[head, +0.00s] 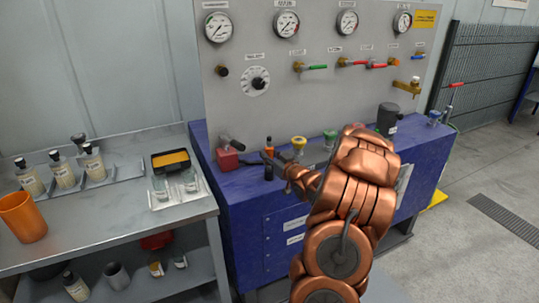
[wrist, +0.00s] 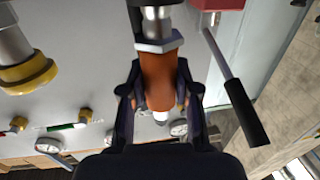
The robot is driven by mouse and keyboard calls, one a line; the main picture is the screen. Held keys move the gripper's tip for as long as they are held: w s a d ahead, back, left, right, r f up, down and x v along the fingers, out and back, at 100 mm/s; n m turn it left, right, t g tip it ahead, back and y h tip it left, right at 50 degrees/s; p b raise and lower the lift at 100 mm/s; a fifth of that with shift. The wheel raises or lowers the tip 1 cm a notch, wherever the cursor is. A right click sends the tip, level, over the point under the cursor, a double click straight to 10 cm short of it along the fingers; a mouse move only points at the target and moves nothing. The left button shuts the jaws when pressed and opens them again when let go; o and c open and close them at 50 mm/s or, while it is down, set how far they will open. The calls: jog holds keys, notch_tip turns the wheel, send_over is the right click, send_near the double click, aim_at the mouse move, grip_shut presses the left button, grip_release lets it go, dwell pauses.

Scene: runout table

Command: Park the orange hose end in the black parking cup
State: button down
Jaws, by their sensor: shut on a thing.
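The orange hose end (head: 269,144) stands at the left of the blue bench top, and in the wrist view the orange sleeve (wrist: 160,80) lies between my fingers. My gripper (wrist: 158,98) is shut on it, with a finger on each side. A bright metal collar and nut adjoin the sleeve. In the head view my gripper (head: 268,158) reaches it from the right. A small black cylinder, apparently the parking cup (head: 268,173), shows directly below. I cannot tell whether the hose end sits inside it or just above it.
A red block (head: 228,158) with a black-handled lever (wrist: 240,105) is close on the left. A yellow-collared fitting (head: 299,143) stands to the right. The gauge panel (head: 320,90) rises behind. A grey side table (head: 110,222) holds bottles and an orange cup (head: 22,216).

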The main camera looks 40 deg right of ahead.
jog(key=shift+f+b, duration=0.5)
jog(key=shift+f, duration=0.4)
jog(key=c, duration=0.8)
grip_release()
jog(key=shift+o, duration=0.2)
jog(key=shift+s, duration=0.1)
jog(key=s+a, duration=0.2)
jog(key=s, duration=0.9)
jog(key=shift+s, duration=0.3)
jog(key=shift+a, duration=0.1)
